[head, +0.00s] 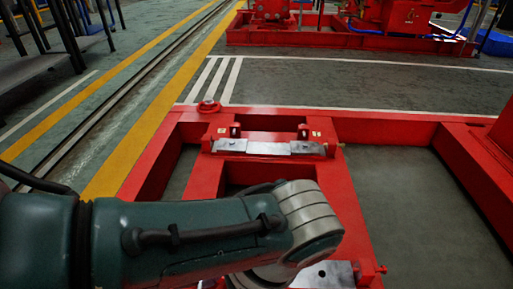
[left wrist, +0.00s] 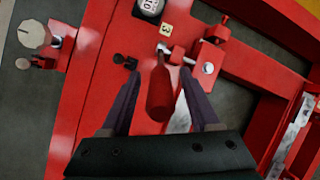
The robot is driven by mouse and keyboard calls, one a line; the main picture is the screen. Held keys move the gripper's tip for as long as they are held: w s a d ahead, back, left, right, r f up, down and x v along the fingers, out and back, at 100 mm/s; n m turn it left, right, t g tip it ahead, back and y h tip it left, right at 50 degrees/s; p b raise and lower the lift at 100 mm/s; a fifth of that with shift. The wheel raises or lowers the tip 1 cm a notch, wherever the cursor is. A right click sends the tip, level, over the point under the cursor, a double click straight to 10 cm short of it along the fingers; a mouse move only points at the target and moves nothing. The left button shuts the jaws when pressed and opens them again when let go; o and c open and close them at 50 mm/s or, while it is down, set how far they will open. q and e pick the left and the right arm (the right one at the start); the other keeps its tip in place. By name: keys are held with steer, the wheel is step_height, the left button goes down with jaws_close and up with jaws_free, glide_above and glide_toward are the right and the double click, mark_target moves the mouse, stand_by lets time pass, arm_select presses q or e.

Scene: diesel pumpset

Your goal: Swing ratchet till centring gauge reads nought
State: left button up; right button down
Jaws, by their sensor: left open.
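In the left wrist view, a red handle (left wrist: 160,96), which looks like the ratchet, lies over the red frame, its narrow end pointing to a silver tip near a yellow tag marked 3. My left gripper (left wrist: 160,75) is open, with one dark finger on each side of the handle and a gap visible on both sides. I cannot tell its height above the handle. A round gauge (left wrist: 150,7) is cut by the top edge; it shows digits that look like 10. In the head view my left arm hides its gripper. My right gripper is in neither view.
The red base frame (head: 345,203) has bright metal pads (head: 250,147) and open bays showing floor. A red bracket with a bolt (left wrist: 207,68) stands right of the handle. A pale round knob (left wrist: 33,34) is at upper left. More red machinery (head: 380,40) stands farther back.

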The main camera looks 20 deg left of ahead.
arm_select(q)
steer(key=p+v, duration=0.5)
steer(key=v, duration=0.4)
steer(key=shift+r, duration=0.35)
steer(key=shift+d, duration=0.15)
steer(key=s+d+r+n+h+p, duration=0.1)
steer(key=s+d+r+h+p, duration=0.15)
steer(key=r+p, duration=1)
steer(key=s+d+r+n+h+p, duration=0.1)
steer(key=s+d+r+h+p, duration=0.2)
steer(key=r+p, duration=0.95)
steer(key=s+a+r+n+t+p, duration=0.15)
steer(key=a+r+p, duration=0.35)
steer(key=r+p, duration=0.6)
steer(key=s+a+r+n+t+p, duration=0.15)
steer(key=a+r+p, duration=0.55)
steer(key=r, duration=0.7)
steer(key=s+a+r+n+t+p, duration=0.15)
steer(key=a+r+p, duration=0.25)
steer(key=r+p, duration=0.75)
step_height(320, 180, up, 36)
steer(key=p, duration=3.5)
steer(key=shift+n+t, duration=0.35)
steer(key=shift+n, duration=0.1)
